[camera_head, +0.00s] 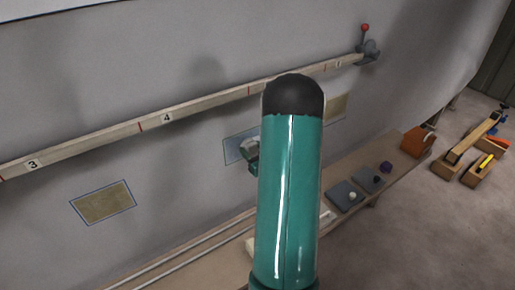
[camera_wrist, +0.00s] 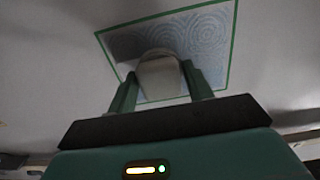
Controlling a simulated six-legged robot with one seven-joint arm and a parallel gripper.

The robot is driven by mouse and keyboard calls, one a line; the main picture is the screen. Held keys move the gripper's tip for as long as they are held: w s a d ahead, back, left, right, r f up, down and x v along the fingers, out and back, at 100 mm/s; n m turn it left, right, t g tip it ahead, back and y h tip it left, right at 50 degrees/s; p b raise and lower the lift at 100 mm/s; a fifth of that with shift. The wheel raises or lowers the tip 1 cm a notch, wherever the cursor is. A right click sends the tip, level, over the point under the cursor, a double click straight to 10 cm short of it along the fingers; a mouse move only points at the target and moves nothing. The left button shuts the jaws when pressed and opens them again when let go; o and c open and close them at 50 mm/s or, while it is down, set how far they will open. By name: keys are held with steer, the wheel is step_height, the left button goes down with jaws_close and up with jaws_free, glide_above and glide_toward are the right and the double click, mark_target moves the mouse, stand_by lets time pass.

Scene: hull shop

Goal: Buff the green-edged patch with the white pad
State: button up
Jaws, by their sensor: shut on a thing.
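The green-edged patch (camera_wrist: 215,45) fills the upper middle of the wrist view. Pale swirl marks cover its middle and right, while its left part looks plain grey. My gripper (camera_wrist: 160,88) is shut on a pale, rounded thing, which looks like the white pad (camera_wrist: 160,72), in front of the patch's lower part. I cannot tell whether the pad touches the surface. In the head view, my gripper (camera_head: 251,152) shows beside my teal arm, at a bluish patch (camera_head: 236,146) on the hull. My arm hides part of that patch.
A numbered rail (camera_head: 200,101) crosses the hull above, ending at a red-knobbed lever (camera_head: 366,40). Tan patches lie left (camera_head: 103,202) and right (camera_head: 337,106). Wooden trays (camera_head: 468,140) stand right.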

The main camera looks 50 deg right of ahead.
mark_target(234, 150)
steer(key=shift+w+a, duration=0.45)
steer(key=shift+a, duration=1)
steer(key=shift+w+a, duration=0.5)
steer(key=shift+a, duration=0.9)
steer(key=shift+w+a, duration=0.45)
steer(key=shift+a, duration=1)
steer(key=shift+r, duration=1)
steer(key=shift+s+d, duration=2.25)
steer(key=shift+d, duration=4.85)
steer(key=shift+w+a, duration=0.6)
steer(key=shift+a, duration=1.25)
steer(key=shift+w+a, duration=0.6)
steer(key=shift+a, duration=1.25)
steer(key=shift+w+a, duration=0.6)
steer(key=shift+a, duration=1.25)
steer(key=shift+w+a, duration=0.2)
steer(key=shift+a, duration=0.6)
steer(key=shift+w+a, duration=0.2)
steer(key=shift+a, duration=0.55)
steer(key=shift+d+f, duration=0.15)
steer(key=shift+f, duration=0.9)
steer(key=shift+s+d, duration=0.25)
steer(key=shift+d, duration=0.5)
steer(key=shift+s+d, duration=0.25)
steer(key=shift+d, duration=0.5)
